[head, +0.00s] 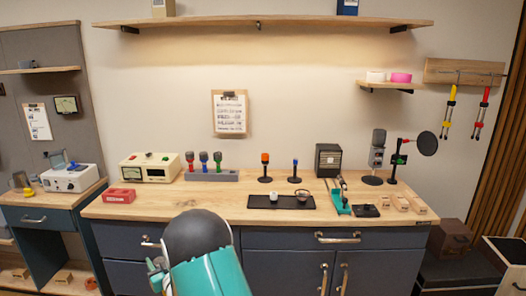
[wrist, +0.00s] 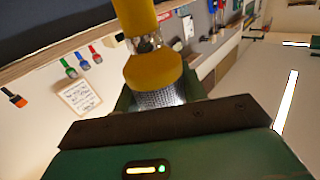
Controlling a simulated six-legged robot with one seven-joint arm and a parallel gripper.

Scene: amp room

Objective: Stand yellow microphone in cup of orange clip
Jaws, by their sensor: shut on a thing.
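In the wrist view, my gripper (wrist: 160,98) is shut on the grey mesh head of the yellow microphone (wrist: 154,70). Its yellow collar and handle extend from the fingers to the top edge, where the handle is cut off. This view is turned nearly upside down, so the handle points roughly downward. In the head view, the orange clip (head: 265,158) stands upright on a round black base on the bench. It also shows at the left edge of the wrist view (wrist: 15,98), well apart from the microphone. My gripper and the microphone cannot be made out in the head view.
A rack (head: 211,175) with red, blue and green microphones stands left of the orange clip. A blue-topped stand (head: 295,165) is to its right. A dark mat (head: 281,203) with small items lies in front. Bare bench (head: 208,203) is at front left.

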